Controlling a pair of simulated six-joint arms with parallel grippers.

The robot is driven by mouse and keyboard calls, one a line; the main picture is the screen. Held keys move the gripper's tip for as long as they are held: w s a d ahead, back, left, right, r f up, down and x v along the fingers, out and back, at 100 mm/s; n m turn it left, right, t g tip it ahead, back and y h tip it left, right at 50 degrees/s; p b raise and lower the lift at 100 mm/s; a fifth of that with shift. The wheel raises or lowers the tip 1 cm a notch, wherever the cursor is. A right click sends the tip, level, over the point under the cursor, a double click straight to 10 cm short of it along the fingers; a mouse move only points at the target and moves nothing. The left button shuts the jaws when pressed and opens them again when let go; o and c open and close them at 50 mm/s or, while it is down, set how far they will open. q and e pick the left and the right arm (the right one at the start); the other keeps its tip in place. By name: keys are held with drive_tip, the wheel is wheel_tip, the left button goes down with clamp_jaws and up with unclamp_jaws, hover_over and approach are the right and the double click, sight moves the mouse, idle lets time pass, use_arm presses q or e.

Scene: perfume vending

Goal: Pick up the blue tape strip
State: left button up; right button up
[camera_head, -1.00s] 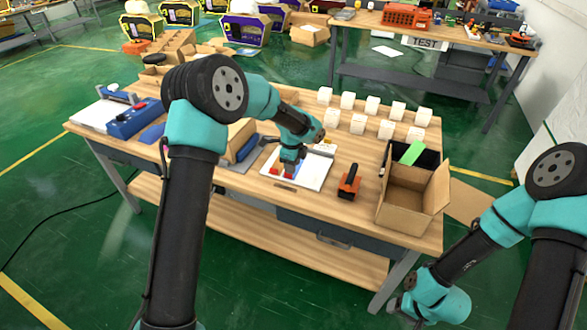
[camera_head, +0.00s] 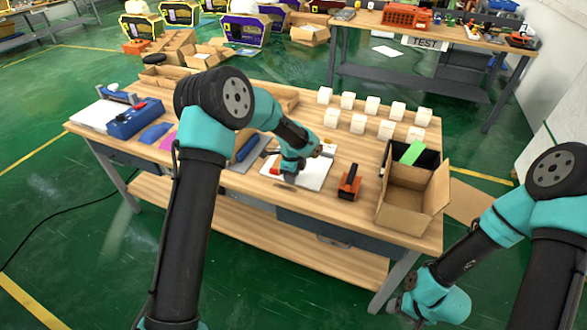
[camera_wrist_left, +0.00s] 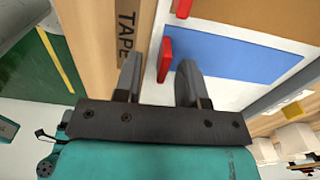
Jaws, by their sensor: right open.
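A flat blue piece (camera_wrist_left: 240,62) lies on a white board in the left wrist view; I cannot tell whether it is the blue tape strip. The white board (camera_head: 317,172) is on the workbench in the head view, largely behind my left gripper (camera_head: 289,178). In the left wrist view my left gripper (camera_wrist_left: 158,82) has its fingers apart. A small upright red piece (camera_wrist_left: 165,60) shows between them, and they do not appear closed on it. My right gripper (camera_head: 394,306) is open, low at the front right, away from the workbench top.
An orange and black tool (camera_head: 349,183) stands right of the board. An open cardboard box (camera_head: 405,212) is at the bench's right end. Several white boxes (camera_head: 386,129) stand behind. A blue device (camera_head: 133,119) is at left. The bench bears a TAPE label (camera_wrist_left: 126,32).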

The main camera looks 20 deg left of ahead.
use_arm(q)
clamp_jaws()
idle(0.4)
drive_tip(key=shift+r, duration=0.5)
wheel_tip(320, 180, up, 3)
drive_tip(key=shift+f, duration=0.1)
drive_tip(key=s+d, duration=0.2)
drive_tip(key=s, duration=0.5)
drive_tip(key=s+d+r, duration=0.1)
drive_tip(key=s+d, duration=0.1)
drive_tip(key=s, duration=0.6)
drive_tip(key=shift+s+d, duration=0.2)
drive_tip(key=shift+d, duration=0.15)
drive_tip(key=shift+w+a+r, duration=0.1)
